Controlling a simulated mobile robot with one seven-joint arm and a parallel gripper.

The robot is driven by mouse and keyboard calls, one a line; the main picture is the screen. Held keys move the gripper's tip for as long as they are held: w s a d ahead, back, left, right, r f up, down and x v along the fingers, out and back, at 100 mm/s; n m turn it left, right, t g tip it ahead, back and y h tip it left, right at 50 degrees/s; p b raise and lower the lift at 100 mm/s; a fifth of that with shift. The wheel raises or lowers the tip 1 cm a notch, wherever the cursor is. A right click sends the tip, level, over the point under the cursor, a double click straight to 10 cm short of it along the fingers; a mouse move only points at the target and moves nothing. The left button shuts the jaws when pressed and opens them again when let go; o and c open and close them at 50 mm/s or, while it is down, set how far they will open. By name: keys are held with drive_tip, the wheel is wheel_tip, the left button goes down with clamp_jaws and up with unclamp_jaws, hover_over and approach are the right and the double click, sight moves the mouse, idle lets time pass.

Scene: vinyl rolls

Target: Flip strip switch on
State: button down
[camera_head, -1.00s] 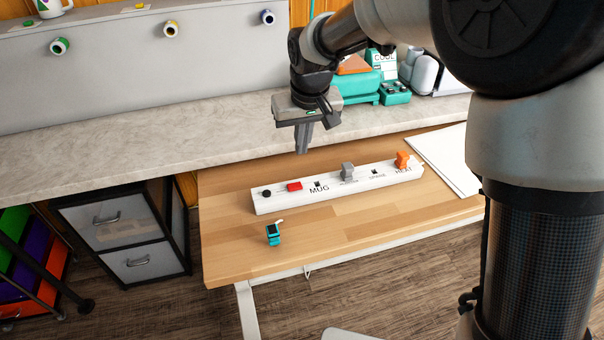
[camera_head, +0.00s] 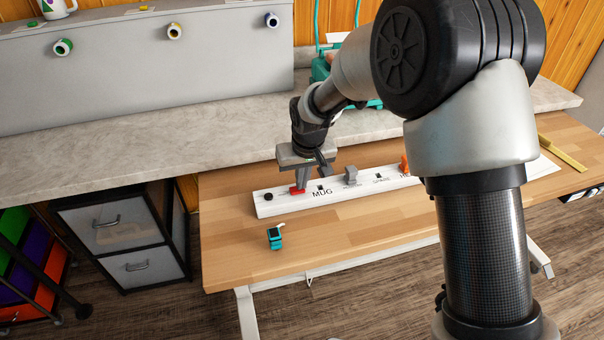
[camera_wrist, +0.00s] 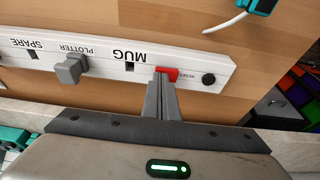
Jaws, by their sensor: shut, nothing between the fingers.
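The white power strip (camera_head: 265,208) lies on the wooden table, with labels such as MUG along it. Its red switch (camera_head: 297,191) is near the left end, beside a round black knob (camera_head: 268,196). My gripper (camera_head: 301,186) is shut and empty, pointing down with its fingertips at the red switch. In the wrist view the closed fingertips (camera_wrist: 164,80) overlap the edge of the red switch (camera_wrist: 170,73) and hide part of it. I cannot tell whether they touch it, or which way the switch is set.
A grey plug (camera_head: 350,175) and an orange plug (camera_head: 404,164) sit in the strip. A small teal object (camera_head: 275,238) with a white end lies on the table in front. A stone-topped counter (camera_head: 120,160) runs behind.

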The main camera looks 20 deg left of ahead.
sight(296, 191)
drive_tip(key=shift+d+f, duration=0.1)
drive_tip(key=shift+f, duration=0.2)
idle(0.4)
drive_tip(key=shift+s, duration=0.1)
drive_tip(key=shift+s+a+r, duration=0.1)
drive_tip(key=shift+s+a, duration=0.3)
drive_tip(key=shift+a, duration=0.3)
wheel_tip(296, 191, up, 5)
drive_tip(key=p, duration=0.2)
drive_tip(key=shift+w+p, duration=0.1)
drive_tip(key=shift+p, duration=0.3)
drive_tip(key=v, duration=0.9)
drive_tip(key=shift+s+p, duration=0.25)
drive_tip(key=shift+p, duration=0.1)
